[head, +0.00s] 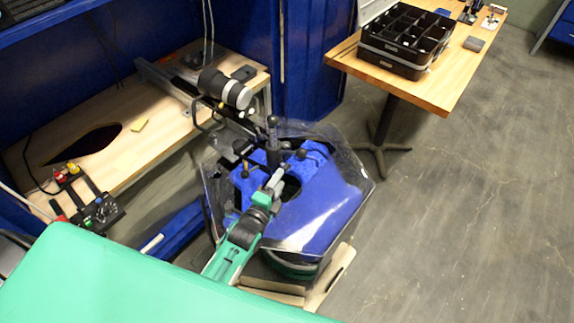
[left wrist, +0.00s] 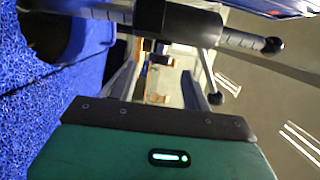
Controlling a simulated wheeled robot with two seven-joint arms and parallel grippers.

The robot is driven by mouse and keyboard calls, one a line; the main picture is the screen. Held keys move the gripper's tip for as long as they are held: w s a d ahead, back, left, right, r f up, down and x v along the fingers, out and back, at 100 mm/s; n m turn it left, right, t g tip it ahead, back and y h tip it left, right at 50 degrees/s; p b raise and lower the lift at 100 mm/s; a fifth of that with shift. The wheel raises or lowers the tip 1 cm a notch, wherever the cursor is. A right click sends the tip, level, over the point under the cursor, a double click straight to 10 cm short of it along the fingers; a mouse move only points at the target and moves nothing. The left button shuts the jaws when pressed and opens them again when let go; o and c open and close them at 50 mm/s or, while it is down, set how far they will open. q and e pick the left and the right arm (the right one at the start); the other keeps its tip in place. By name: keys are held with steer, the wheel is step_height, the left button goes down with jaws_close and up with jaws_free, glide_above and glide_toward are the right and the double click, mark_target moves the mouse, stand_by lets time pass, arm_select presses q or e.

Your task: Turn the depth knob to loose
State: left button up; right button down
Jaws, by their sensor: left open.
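Small black knobs sit on the clear-walled tank unit with blue parts in the head view: one ball knob on the right (head: 301,154), one on the left (head: 246,170), and one atop the dark upright post (head: 272,121). I cannot tell which is the depth knob. My left gripper (head: 281,174) is over the blue part, just below the post. In the left wrist view its open fingers (left wrist: 160,88) have nothing held between them. A dark cylinder with a marked rod and ball end (left wrist: 272,46) crosses beyond them; a smaller ball-ended lever (left wrist: 215,98) is by the right finger. My right gripper is not seen.
A grey cylinder (head: 224,88) on an arm stands behind the tank. A wooden bench (head: 150,150) is at left, with a small control box (head: 97,211). A table (head: 455,85) with a black divided tray (head: 405,40) is at upper right. The floor at right is clear.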

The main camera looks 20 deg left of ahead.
mark_target(287, 167)
arm_select(q)
steer(key=shift+w+d+p, duration=0.25)
steer(key=shift+w, duration=1.35)
steer(key=shift+w+d+p, duration=0.2)
steer(key=shift+w, duration=1.35)
